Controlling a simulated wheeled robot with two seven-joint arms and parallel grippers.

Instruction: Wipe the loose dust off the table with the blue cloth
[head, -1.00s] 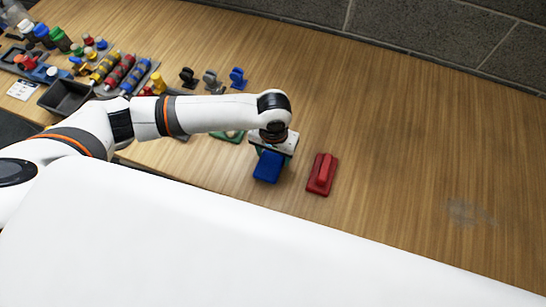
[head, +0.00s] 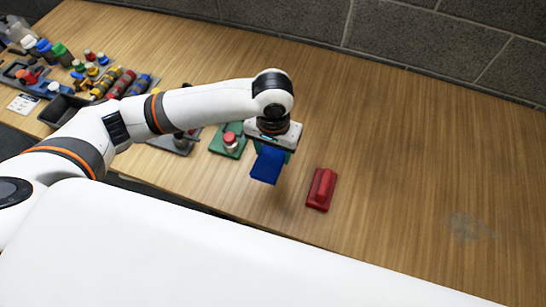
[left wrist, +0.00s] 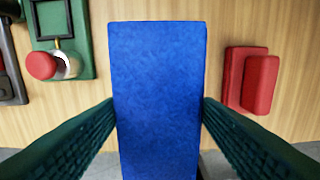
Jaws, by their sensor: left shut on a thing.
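The blue cloth (head: 267,165) is a flat blue pad held below my left gripper (head: 272,150) in the head view. In the left wrist view the blue cloth (left wrist: 158,95) fills the middle, with the two dark green fingers of my left gripper (left wrist: 158,112) pressed on its sides. It appears lifted above the table (head: 400,150). The loose dust (head: 467,228) is a faint grey patch on the table at the right of the head view, well apart from the cloth. My right gripper is not in view.
A red block on a red base (head: 321,189) stands just right of the cloth. A green fixture with a red-capped cylinder (head: 229,141) stands to its left. Several bottles and coloured cylinders (head: 115,82) crowd the far left. The table's right side is mostly clear.

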